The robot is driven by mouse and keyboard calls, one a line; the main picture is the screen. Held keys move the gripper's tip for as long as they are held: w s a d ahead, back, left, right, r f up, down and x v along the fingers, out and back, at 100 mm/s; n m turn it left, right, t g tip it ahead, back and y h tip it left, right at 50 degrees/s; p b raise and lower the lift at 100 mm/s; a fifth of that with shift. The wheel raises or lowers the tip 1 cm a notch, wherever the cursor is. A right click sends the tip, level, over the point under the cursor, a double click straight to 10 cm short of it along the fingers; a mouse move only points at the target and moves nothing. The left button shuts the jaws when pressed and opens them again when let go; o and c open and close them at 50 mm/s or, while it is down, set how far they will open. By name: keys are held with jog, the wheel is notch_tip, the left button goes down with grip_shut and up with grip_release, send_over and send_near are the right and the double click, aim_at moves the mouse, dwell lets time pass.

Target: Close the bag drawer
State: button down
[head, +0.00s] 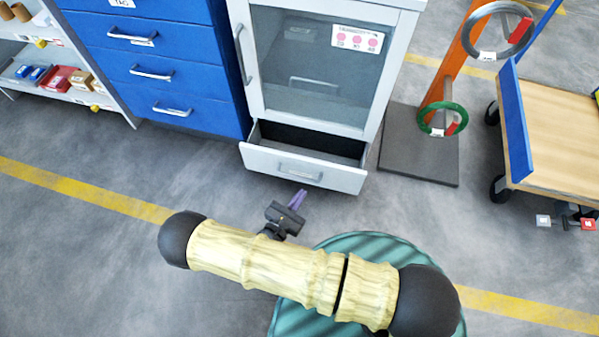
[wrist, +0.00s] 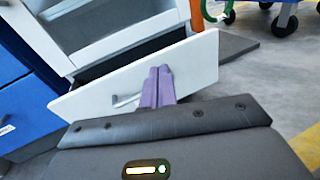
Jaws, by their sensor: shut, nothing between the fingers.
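The bag drawer (head: 302,167) is the bottom drawer of a light grey cabinet (head: 387,80) with a glass door. It stands pulled out, and its inside looks empty and dark. Its white front and bar handle also show in the wrist view (wrist: 200,66). My gripper (head: 297,199) is in front of the drawer, below its handle in the head view. Its purple fingers are together with nothing between them. In the wrist view the fingers (wrist: 158,86) overlap the drawer front just right of the handle (wrist: 125,101). I cannot tell whether they touch it.
A blue drawer cabinet (head: 150,60) stands directly left of the grey cabinet. To the right are an orange stand (head: 452,72) with rings on a dark base plate (head: 420,165) and a wooden-topped cart (head: 560,130). The floor before the drawer is clear.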

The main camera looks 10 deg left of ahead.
aim_at(302, 161)
jog(key=a+f+n+y, duration=0.1)
jog(key=s+a+f+n+t+y, duration=0.1)
jog(key=f+n+y, duration=0.1)
jog(key=s+a+f+n+t+y, duration=0.1)
jog(key=y, duration=0.1)
jog(key=shift+a+f, duration=0.1)
jog(key=shift+f, duration=0.15)
jog(key=shift+b, duration=0.3)
jog(key=w+b, duration=0.2)
jog(key=w, duration=0.2)
jog(key=w+b, duration=0.1)
jog(key=w, duration=0.3)
jog(key=w+d+b, duration=0.1)
jog(key=w+b, duration=0.1)
jog(key=w, duration=0.3)
jog(key=shift+f+b, duration=0.15)
jog(key=shift+b, duration=0.15)
jog(key=shift+w, duration=0.5)
jog(key=shift+r, duration=0.2)
